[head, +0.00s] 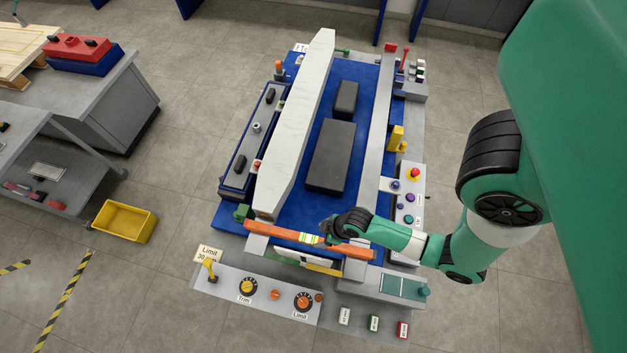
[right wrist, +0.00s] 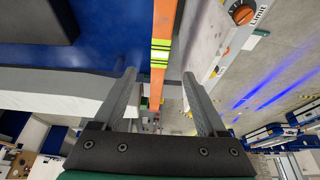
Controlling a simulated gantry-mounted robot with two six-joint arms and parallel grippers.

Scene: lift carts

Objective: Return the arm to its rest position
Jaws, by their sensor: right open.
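My right gripper (head: 326,233) comes in from the right in the head view. It is at the orange bar (head: 268,231) along the front of the blue lift cart (head: 236,219), beside the bar's yellow-green striped band. In the right wrist view the two fingers of the gripper (right wrist: 159,78) are apart. The orange bar (right wrist: 165,20) runs into the gap between them, its striped band (right wrist: 160,52) just beyond the tips. I cannot tell whether a finger touches the bar. My left gripper is not in view.
A control panel with knobs (head: 248,287) lies in front of the cart. A long pale beam (head: 298,120) and dark blocks (head: 331,155) lie on the cart. More buttons (head: 415,174) line its right side. A yellow bin (head: 124,221) stands on the floor at left.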

